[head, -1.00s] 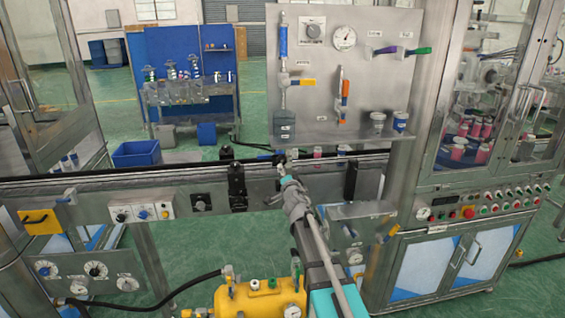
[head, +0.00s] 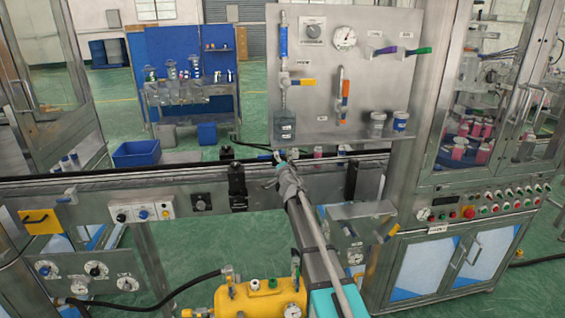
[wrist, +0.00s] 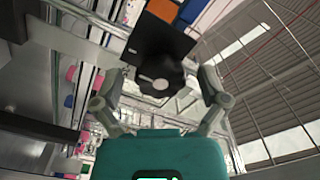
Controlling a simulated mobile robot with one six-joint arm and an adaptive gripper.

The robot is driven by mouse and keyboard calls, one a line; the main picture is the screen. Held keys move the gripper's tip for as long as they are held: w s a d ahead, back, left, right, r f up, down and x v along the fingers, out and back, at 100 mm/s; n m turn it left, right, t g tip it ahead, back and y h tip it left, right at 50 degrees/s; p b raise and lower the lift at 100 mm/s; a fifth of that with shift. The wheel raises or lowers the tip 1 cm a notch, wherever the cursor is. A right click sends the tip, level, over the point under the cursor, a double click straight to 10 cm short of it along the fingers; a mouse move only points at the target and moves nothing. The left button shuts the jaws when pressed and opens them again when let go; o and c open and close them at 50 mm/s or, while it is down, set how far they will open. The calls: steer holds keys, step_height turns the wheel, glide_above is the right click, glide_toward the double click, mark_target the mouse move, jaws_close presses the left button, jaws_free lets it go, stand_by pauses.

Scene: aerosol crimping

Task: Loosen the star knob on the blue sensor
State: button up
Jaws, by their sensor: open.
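The black star knob (wrist: 160,82), with a pale bar across its face, sits in front of a dark bracket plate (wrist: 158,45) in the wrist view. A blue block (wrist: 192,10), which looks like the sensor, shows behind the plate at the top edge. My gripper (wrist: 162,86) is open, with one finger to the left of the knob and one to the right. I see no clear contact. In the head view my gripper (head: 281,162) is at the conveyor rail, and the arm mostly hides the knob there.
An orange block (wrist: 163,10) is beside the blue one in the wrist view. The conveyor rail (head: 120,178) runs across the head view. A steel panel (head: 310,95) with valves and a gauge stands above it. A black post (head: 237,185) is left of my gripper.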

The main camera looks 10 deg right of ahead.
steer(key=c, duration=1.1)
steer(key=shift+c, duration=0.2)
